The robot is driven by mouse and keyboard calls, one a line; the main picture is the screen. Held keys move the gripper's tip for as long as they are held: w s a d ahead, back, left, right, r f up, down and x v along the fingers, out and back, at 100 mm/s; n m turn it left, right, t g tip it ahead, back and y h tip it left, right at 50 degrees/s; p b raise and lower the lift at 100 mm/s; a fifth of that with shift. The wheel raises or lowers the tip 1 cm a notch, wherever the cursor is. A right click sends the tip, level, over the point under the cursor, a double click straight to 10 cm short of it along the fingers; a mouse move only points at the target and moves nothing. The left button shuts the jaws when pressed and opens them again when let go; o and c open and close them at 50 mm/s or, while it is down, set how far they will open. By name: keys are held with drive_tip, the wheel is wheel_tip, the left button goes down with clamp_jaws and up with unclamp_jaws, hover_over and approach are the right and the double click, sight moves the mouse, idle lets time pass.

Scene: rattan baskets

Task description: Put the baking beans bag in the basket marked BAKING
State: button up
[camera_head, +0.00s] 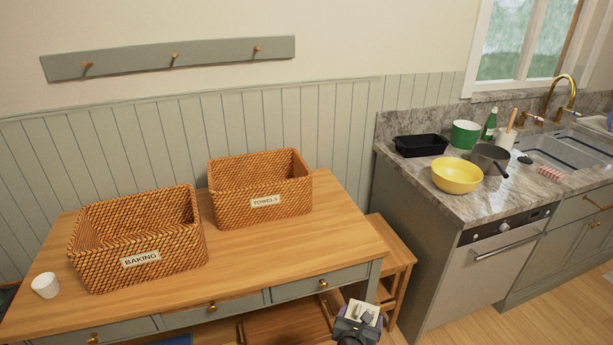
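The rattan basket marked BAKING (165,266) stands on the left part of the wooden table and looks empty inside as far as I can see. I cannot make out a baking beans bag in this view. My gripper (360,312) is at the bottom edge, in front of the table's right end and well apart from the basket. A small pale patch shows at its tip. I cannot tell whether that is part of the gripper or something held, nor whether the fingers are open.
A second basket marked TOWELS (262,210) stands right of the first. A white cup (45,285) lies at the table's left. Wooden stool (396,250) stands between table (335,235) and counter. The counter holds a yellow bowl (457,178), black tray (420,146) and green pot (465,133).

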drive_tip(key=n+y, duration=0.1)
drive_tip(key=w+r+n+y, duration=0.1)
drive_tip(key=n+y, duration=0.1)
drive_tip(key=shift+w+d+r+t, duration=0.1)
drive_tip(key=shift+w+d+t, duration=0.05)
drive_tip(key=shift+w+t, duration=0.2)
drive_tip(key=shift+r+n+y, duration=0.5)
drive_tip(key=shift+n+y, duration=0.2)
drive_tip(key=shift+y, duration=0.3)
drive_tip(key=s+f, duration=0.4)
drive_tip(key=f, duration=0.1)
drive_tip(key=shift+s+f, duration=0.15)
drive_tip(key=shift+f, duration=0.1)
